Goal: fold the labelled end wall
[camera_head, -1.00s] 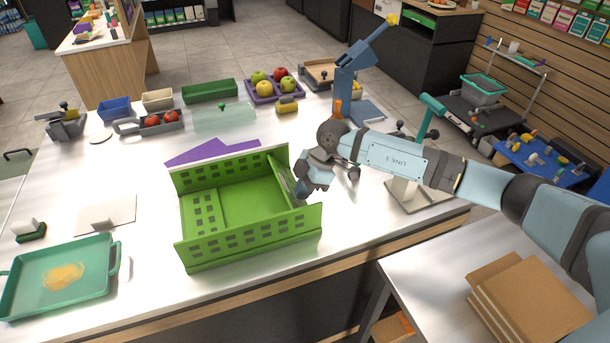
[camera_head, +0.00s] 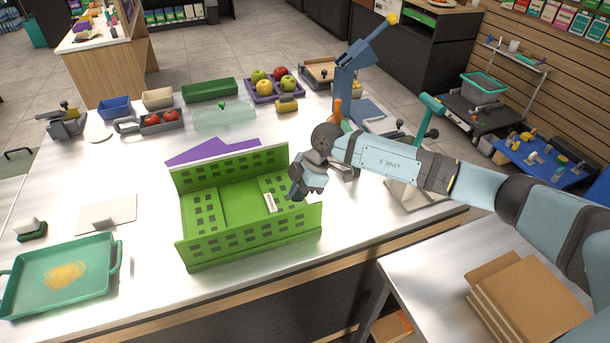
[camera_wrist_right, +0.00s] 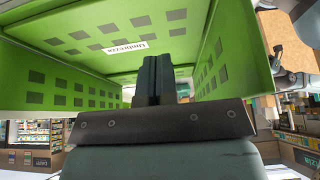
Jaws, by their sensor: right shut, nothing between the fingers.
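The green folding crate (camera_head: 240,245) stands on the counter with its two long side walls upright. Its labelled end wall (camera_head: 277,188), at the right end, lies tipped inward, flat or nearly flat over the crate floor. The white label faces up; in the wrist view the labelled wall (camera_wrist_right: 85,38) shows its printed label. The opposite, left end wall (camera_head: 203,213) also lies folded inward. My right gripper (camera_head: 297,195) is shut and empty at the right end, close beside the labelled wall; contact cannot be told. Its closed fingers show in the wrist view (camera_wrist_right: 154,78). My left gripper is out of view.
A purple sheet (camera_head: 205,150) lies behind the crate. A teal tray (camera_head: 100,280) is at the front left. A blue lever stand (camera_head: 350,80) and a grey-based stand (camera_head: 418,190) are to the right.

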